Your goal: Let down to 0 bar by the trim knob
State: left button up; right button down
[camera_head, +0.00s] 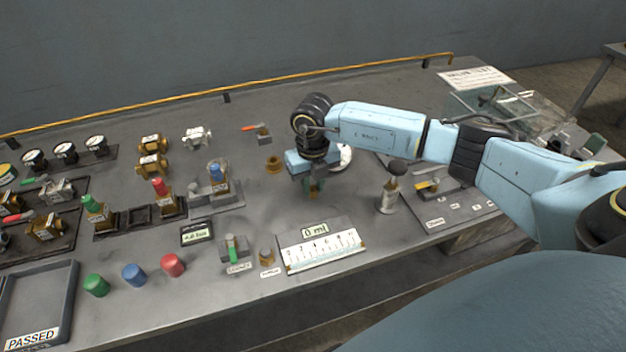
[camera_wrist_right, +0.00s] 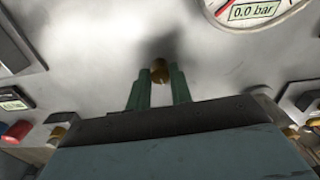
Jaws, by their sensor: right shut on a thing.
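My right gripper (camera_head: 315,190) points down at the bench, right of its middle. In the right wrist view its green fingers (camera_wrist_right: 160,82) are shut on a small brass knob (camera_wrist_right: 160,70), which I take for the trim knob. The fingers and palm hide the knob in the head view. A round white gauge (camera_wrist_right: 262,12) stands close beside the knob, and its display reads 0.0 bar. In the head view the gauge (camera_head: 346,157) is mostly hidden behind the gripper. My left gripper does not show.
A scale plate (camera_head: 322,251) with a 0 ml display lies in front of the gripper. A metal post with a dark ball top (camera_head: 388,195) stands to its right. Green, blue and red caps (camera_head: 134,275) and an empty tray (camera_head: 72,300) lie at the left front.

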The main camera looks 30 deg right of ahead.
aim_at(312, 188)
jog(key=shift+m+p, duration=0.45)
jog(key=shift+m, duration=0.75)
jog(key=c, duration=1.3)
grip_release()
jog(key=shift+o, duration=0.2)
jog(key=shift+r, duration=0.1)
notch_tip(312, 188, up, 13)
jog(key=shift+r, duration=0.15)
jog(key=shift+a, duration=0.1)
